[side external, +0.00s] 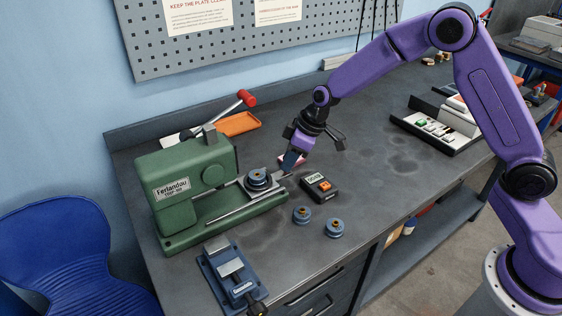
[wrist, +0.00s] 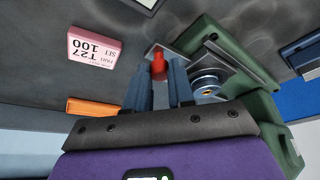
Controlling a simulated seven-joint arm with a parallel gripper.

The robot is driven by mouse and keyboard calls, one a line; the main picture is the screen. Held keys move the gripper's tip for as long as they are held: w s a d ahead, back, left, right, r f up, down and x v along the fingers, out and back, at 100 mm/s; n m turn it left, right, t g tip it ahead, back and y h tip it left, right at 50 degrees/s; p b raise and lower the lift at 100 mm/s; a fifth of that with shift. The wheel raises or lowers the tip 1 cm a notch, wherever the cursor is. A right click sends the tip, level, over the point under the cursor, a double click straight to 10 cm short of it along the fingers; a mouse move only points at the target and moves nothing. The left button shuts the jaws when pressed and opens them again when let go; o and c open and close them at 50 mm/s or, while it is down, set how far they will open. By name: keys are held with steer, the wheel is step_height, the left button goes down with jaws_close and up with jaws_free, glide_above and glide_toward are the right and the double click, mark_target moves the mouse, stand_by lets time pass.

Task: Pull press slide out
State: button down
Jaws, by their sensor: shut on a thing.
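The green press (side external: 190,185) stands on the left of the bench in the side view, and part of it shows at right in the wrist view (wrist: 240,62). Its metal slide (side external: 278,177) lies between two rails, with a round blue-and-steel die (side external: 258,178) on it; the die also shows in the wrist view (wrist: 208,82). My gripper (side external: 288,167) is at the slide's outer end. In the wrist view its fingers (wrist: 162,74) are shut on a red knob (wrist: 158,64) at that end. The exact finger contact is partly hidden.
A pink box (wrist: 93,48) and an orange tray (side external: 239,123) lie behind. A dark meter (side external: 319,187) and two blue round parts (side external: 302,214) stand to the right. A blue vise (side external: 232,275) stands in front. The red-tipped lever (side external: 247,98) leans above the press.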

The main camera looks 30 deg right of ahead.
steer(key=shift+d, duration=0.4)
steer(key=c, duration=1)
jaws_free()
steer(key=shift+a, duration=0.1)
steer(key=shift+s+r, duration=0.15)
steer(key=shift+r, duration=0.4)
steer(key=v, duration=1.6)
steer(key=shift+r, duration=0.1)
steer(key=shift+s, duration=0.1)
